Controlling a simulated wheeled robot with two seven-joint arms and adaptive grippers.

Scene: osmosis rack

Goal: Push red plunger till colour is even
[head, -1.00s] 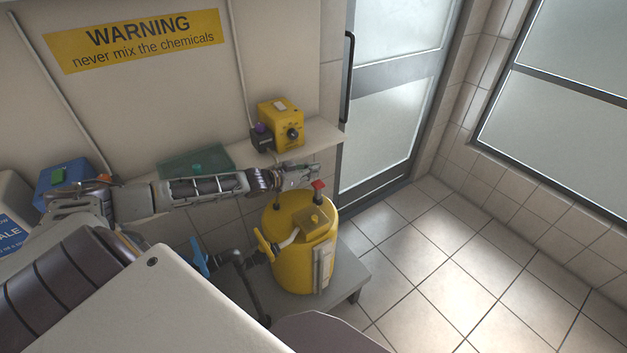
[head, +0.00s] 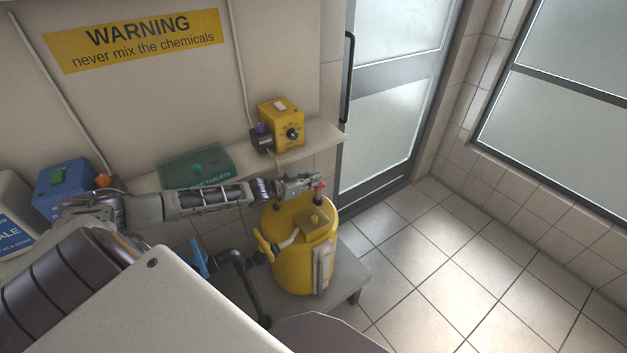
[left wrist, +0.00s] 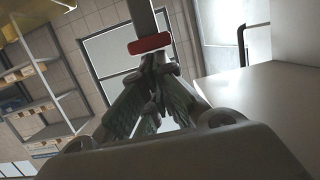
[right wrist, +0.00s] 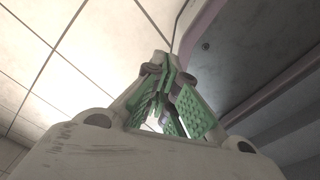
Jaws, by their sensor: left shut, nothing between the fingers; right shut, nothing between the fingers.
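The red plunger (head: 321,187) stands on top of the yellow tank (head: 290,271) in the head view. Its red cap is partly hidden by my left gripper (head: 312,180), which is shut and empty over the tank top, right beside the cap. I cannot tell whether they touch. In the left wrist view the red cap (left wrist: 150,43) shows just beyond the shut fingertips of my left gripper (left wrist: 152,66). My right gripper (right wrist: 163,66) is shut and empty in the right wrist view, away from the tank. No colour mix is readable.
A yellow dosing box (head: 281,124) with a black knob sits on the wall shelf (head: 318,141) behind the tank. A green case (head: 197,167) and a blue box (head: 62,187) stand further left. Pipes with a blue valve (head: 200,260) lie left of the tank. The tiled floor at right is clear.

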